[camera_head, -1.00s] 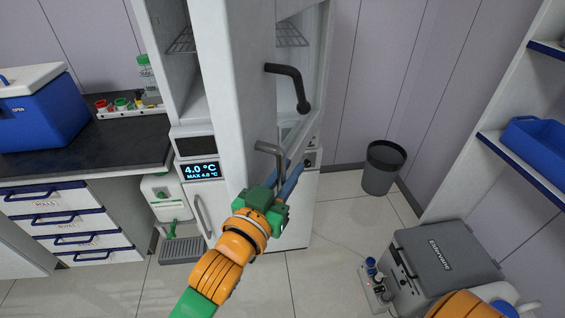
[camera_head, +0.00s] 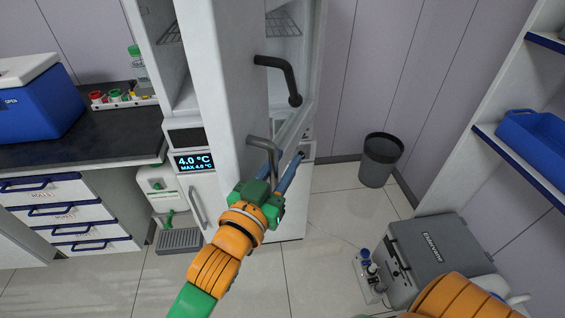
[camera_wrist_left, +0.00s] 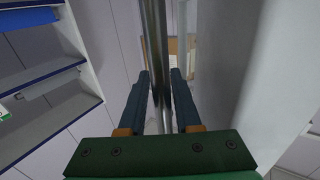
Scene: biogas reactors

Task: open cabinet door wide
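A tall white cabinet door (camera_head: 232,110) stands open, its edge facing me, in front of a cabinet with wire shelves (camera_head: 284,24) inside. A dark bent handle (camera_head: 290,78) and a lower grey bent handle (camera_head: 262,143) stick out from the door. My left gripper (camera_head: 279,171) is at the lower handle. In the left wrist view a shiny upright bar (camera_wrist_left: 158,60) passes between its two blue fingers (camera_wrist_left: 160,82), with small gaps beside it; I see no firm squeeze. The door's pale face (camera_wrist_left: 225,80) lies right of the fingers there. My right gripper is out of view.
A black bin (camera_head: 380,160) stands by the back wall. A grey case (camera_head: 435,255) and a small device (camera_head: 370,272) lie at lower right, near my right arm. A counter with a blue box (camera_head: 38,110) is at left. Clear floor lies between the cabinet and the case.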

